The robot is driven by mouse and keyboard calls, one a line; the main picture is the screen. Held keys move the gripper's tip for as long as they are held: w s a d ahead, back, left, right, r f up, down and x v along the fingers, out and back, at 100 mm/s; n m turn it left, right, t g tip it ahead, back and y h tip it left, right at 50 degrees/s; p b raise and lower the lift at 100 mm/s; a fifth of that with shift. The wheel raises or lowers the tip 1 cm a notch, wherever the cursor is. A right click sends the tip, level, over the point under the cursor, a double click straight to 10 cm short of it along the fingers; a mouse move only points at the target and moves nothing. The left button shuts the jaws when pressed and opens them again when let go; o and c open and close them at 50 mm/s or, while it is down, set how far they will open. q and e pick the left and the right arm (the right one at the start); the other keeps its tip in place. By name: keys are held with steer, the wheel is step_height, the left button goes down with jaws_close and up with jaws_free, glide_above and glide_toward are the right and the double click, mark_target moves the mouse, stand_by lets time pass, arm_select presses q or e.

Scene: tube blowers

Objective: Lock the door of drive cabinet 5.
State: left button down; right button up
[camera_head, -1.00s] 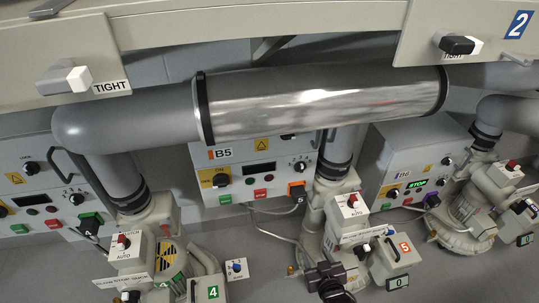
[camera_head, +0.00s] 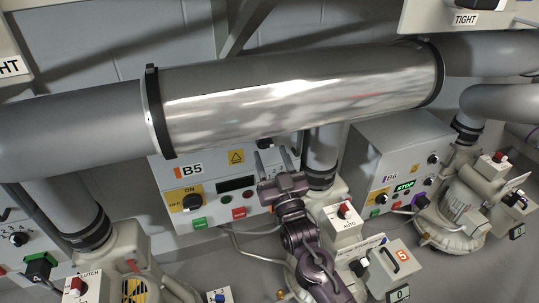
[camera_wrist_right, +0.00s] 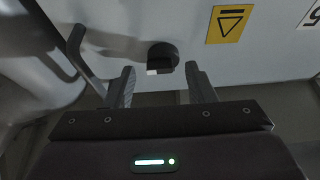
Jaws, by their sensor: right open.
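Drive cabinet 5 (camera_head: 164,184) is the light grey box labelled B5, below the big pipe. A black knob (camera_head: 264,144) on its door, right of the yellow warning triangle, is mostly hidden by the pipe and my gripper. In the right wrist view, which sees the door upside down, the black round knob (camera_wrist_right: 165,54) with a small white mark shows between and beyond the fingertips. My right gripper (camera_head: 271,160) is open and empty in front of the door; it also shows in the wrist view (camera_wrist_right: 159,72). My left gripper is not in view.
The shiny pipe (camera_head: 290,100) runs just above the cabinet front. A grey bar handle (camera_wrist_right: 82,60) stands close beside one finger in the wrist view. A yellow ON/OFF switch (camera_head: 193,201) is lower left on the door. Cabinet B6 (camera_head: 400,150) stands to the right.

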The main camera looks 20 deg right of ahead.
steer(key=shift+w+r, duration=0.25)
steer(key=shift+w, duration=0.45)
